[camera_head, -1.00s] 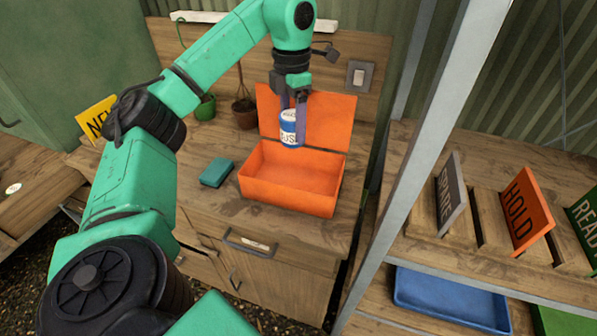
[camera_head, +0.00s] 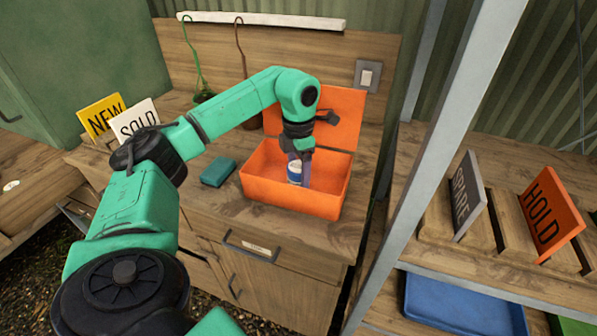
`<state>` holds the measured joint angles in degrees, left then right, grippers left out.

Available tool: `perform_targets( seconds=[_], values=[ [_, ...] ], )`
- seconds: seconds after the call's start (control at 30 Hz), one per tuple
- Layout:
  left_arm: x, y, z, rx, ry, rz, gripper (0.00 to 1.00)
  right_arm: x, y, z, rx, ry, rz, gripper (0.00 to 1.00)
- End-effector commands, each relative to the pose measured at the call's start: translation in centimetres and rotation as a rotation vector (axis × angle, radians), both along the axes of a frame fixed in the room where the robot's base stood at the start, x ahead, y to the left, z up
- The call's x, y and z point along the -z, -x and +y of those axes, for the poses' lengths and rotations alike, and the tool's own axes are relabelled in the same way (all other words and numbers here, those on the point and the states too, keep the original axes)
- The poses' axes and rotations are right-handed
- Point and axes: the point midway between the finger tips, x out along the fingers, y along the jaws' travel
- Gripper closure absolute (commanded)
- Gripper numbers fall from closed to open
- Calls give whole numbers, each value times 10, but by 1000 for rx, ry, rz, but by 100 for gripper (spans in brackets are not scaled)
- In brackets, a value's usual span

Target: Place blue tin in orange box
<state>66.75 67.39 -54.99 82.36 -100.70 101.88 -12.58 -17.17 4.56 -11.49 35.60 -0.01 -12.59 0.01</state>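The blue tin (camera_head: 294,172), blue with a white label, is between the fingers of my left gripper (camera_head: 298,172), inside the orange box. The fingers are shut on it and hide part of it. The orange box (camera_head: 290,203) stands on the wooden cabinet top with its lid (camera_head: 343,108) raised at the back. The tin is low inside the walls; whether it touches the box floor I cannot tell. My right gripper is not in view.
A teal block (camera_head: 218,172) lies left of the box. NEW (camera_head: 101,116) and SOLD (camera_head: 136,120) signs stand further left. A grey metal post (camera_head: 432,150) rises on the right, before a shelf with SPARE (camera_head: 467,193) and HOLD (camera_head: 551,212) signs and a blue tray (camera_head: 465,306).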

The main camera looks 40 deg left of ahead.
Motion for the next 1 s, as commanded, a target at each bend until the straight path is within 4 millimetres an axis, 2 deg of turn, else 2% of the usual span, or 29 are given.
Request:
perform_targets(
  seconds=[0.27, 0.37, 0.47, 0.6, 0.77, 0.87, 1.0],
  values=[
    [-1, 0, 0, 0, 0, 0, 0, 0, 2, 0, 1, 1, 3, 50],
    [-7, -1, 0, 0, 1, -3, 0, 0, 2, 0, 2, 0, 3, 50],
    [-26, -1, 0, 0, 1, -5, 0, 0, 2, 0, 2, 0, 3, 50],
    [-65, -1, -1, 1, 3, -7, 0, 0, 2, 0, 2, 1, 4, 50],
    [-112, -1, 0, -1, 0, -3, 0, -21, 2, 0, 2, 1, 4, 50],
    [-123, 0, 0, 0, -1, -1, 0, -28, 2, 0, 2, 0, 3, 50],
    [-123, 0, 0, 0, 1, 1, 0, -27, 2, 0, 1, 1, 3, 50]
  ],
)
